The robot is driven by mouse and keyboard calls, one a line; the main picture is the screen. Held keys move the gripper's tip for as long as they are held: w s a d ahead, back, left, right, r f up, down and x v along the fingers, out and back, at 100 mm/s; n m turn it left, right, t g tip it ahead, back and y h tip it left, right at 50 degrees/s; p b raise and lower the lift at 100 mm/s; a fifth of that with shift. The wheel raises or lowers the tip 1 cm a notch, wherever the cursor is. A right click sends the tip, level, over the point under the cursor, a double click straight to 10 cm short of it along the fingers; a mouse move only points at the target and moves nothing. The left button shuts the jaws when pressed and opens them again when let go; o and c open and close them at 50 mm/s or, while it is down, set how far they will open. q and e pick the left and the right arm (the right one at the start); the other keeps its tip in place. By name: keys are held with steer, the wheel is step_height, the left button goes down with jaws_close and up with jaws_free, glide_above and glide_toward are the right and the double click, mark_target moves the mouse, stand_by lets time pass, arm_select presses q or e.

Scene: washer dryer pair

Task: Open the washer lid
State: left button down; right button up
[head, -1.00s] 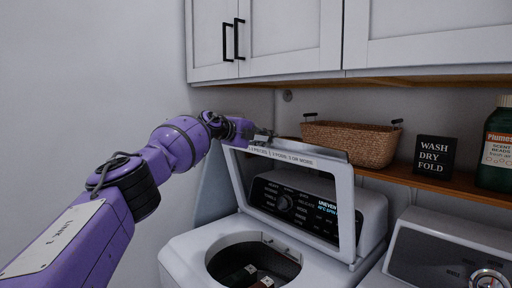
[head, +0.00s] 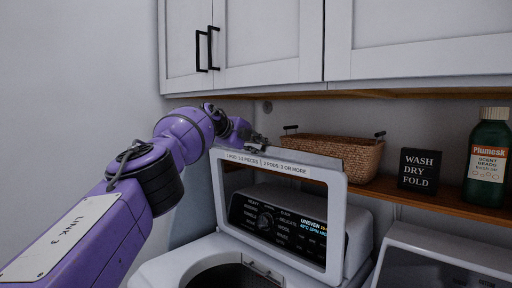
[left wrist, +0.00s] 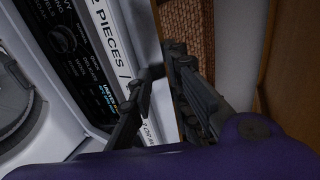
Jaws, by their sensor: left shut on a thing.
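The washer (head: 185,268) stands at the bottom middle of the head view, with its tub opening (head: 235,277) partly in view. Its lid (head: 335,225), a white frame with a clear window, stands raised and nearly upright, and the control panel (head: 270,220) shows through it. My left gripper (head: 258,140) is at the lid's top edge, near its left part. In the left wrist view my left gripper (left wrist: 160,85) has its fingers on both sides of the lid edge beside the printed label (left wrist: 105,45), shut on it. My right gripper is not in view.
A wicker basket (head: 335,152), a black sign (head: 418,170) and a green bottle (head: 487,158) stand on the wooden shelf (head: 380,190) behind the lid. White cabinets (head: 270,45) hang above. The dryer (head: 440,262) stands at the right.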

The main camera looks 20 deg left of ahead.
arm_select(q)
steer(key=shift+d+f, duration=0.15)
steer(key=shift+f, duration=0.4)
steer(key=c, duration=1.8)
jaws_free()
steer(key=shift+c, duration=0.2)
steer(key=shift+r, duration=0.1)
steer(key=shift+r, duration=0.2)
steer(key=shift+s+a+r, duration=0.1)
steer(key=shift+a+r, duration=0.1)
steer(key=shift+a, duration=0.05)
steer(key=v, duration=1.1)
steer(key=shift+s, duration=0.25)
steer(key=shift+d, duration=0.1)
steer(key=shift+f, duration=0.15)
